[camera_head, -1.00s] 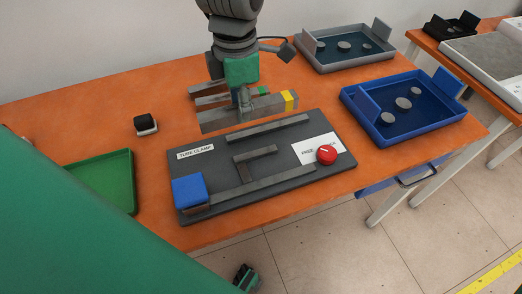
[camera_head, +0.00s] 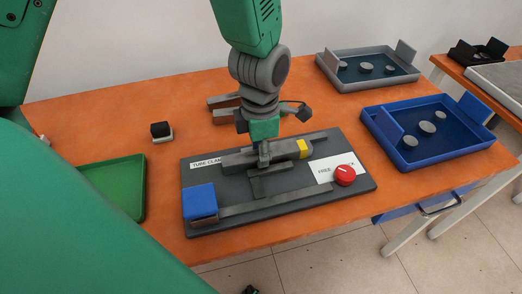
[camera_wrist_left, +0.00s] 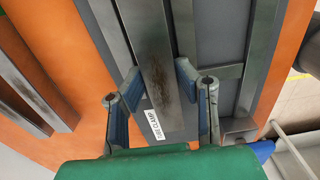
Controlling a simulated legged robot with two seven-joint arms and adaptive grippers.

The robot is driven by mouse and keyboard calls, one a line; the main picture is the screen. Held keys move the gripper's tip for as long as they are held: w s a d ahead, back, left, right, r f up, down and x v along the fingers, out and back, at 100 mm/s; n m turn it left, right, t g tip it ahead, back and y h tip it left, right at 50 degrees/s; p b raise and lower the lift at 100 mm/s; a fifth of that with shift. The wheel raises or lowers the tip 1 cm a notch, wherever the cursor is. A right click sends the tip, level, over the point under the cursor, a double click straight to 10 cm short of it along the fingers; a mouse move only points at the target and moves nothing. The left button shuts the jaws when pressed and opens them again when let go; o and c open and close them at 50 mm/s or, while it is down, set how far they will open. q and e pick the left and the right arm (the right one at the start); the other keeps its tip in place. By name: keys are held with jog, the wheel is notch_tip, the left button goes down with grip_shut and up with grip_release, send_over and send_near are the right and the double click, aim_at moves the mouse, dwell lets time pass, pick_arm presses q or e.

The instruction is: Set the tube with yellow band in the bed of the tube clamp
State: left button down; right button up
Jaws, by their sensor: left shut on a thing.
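My left gripper (camera_head: 263,160) is shut on the grey tube with the yellow band (camera_head: 234,160). It holds the tube near its middle, with the yellow band toward the right end. The tube is roughly level above the back part of the dark grey tube clamp (camera_head: 353,190), lengthwise along its back rail (camera_head: 312,138). I cannot tell whether it touches the bed. In the left wrist view the tube (camera_wrist_left: 158,60) runs between the two blue-padded fingers (camera_wrist_left: 158,85), over the clamp plate. The clamp has a blue block (camera_head: 199,201) at its left and a red knob (camera_head: 345,175) at its right. The right gripper is not in view.
Other grey tubes (camera_head: 222,101) lie on the orange table (camera_head: 110,120) behind my gripper. A green tray (camera_head: 112,185) is left of the clamp, with a small black-and-white item (camera_head: 161,132) behind it. A blue tray (camera_head: 400,158) and a grey tray (camera_head: 340,77) stand at the right.

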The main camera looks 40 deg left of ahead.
pick_arm(q)
jog(key=c, duration=1.2)
grip_release()
jog(key=shift+f, duration=0.1)
jog(key=shift+a, duration=0.1)
jog(key=shift+a, duration=0.1)
notch_tip(320, 180, up, 12)
jog(key=p, duration=0.3)
